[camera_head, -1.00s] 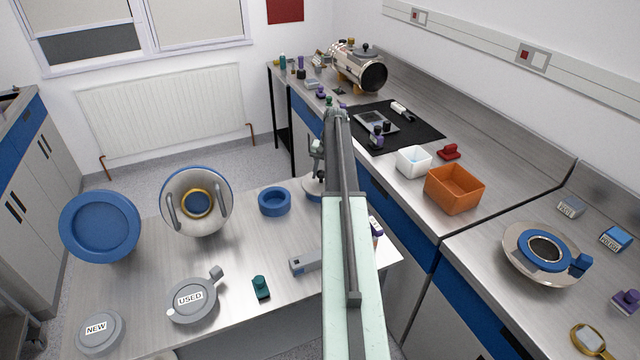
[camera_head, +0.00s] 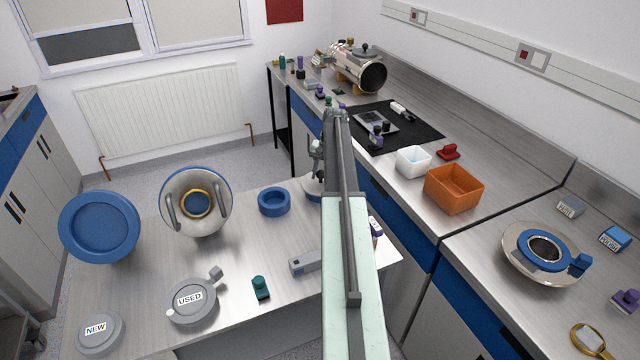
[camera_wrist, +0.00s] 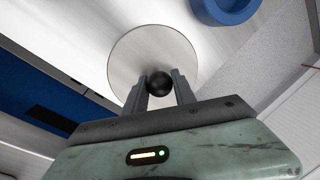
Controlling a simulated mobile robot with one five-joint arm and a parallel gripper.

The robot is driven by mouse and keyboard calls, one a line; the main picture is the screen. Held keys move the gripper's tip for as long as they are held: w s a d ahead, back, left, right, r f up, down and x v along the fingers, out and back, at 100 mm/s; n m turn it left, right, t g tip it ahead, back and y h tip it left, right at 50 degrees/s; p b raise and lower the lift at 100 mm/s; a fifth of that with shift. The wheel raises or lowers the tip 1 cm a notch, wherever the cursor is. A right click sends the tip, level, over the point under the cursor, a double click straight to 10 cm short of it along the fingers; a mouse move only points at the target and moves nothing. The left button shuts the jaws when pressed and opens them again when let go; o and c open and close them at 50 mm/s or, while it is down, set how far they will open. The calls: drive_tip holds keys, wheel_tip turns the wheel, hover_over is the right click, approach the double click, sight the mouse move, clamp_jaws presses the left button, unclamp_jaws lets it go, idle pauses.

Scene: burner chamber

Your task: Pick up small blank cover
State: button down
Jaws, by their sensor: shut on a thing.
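The small blank cover (camera_wrist: 125,62) is a round, pale metal disc with a black ball knob (camera_wrist: 159,82), seen from above in the wrist view. My gripper (camera_wrist: 160,88) has its two grey fingers on either side of the knob and is shut on it. In the head view the cover's edge (camera_head: 311,188) shows just left of my arm, at the far right of the steel table; the rest is hidden behind the arm. I cannot tell whether the cover touches the table.
A blue ring (camera_head: 274,202) stands left of the cover. A grey device (camera_head: 304,262), a teal-knobbed piece (camera_head: 261,288) and the USED container (camera_head: 193,302) are nearer on the table. The blue-fronted bench (camera_head: 400,215) runs close on the right.

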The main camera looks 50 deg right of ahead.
drive_tip(key=shift+r, duration=0.1)
wheel_tip(320, 180, up, 4)
drive_tip(key=p, duration=0.4)
drive_tip(key=shift+r, duration=0.1)
drive_tip(key=s+a+p, duration=0.1)
drive_tip(key=s+a, duration=1)
drive_tip(key=shift+a+r, duration=0.35)
idle(1.2)
drive_tip(key=c, duration=1.9)
unclamp_jaws()
clamp_jaws()
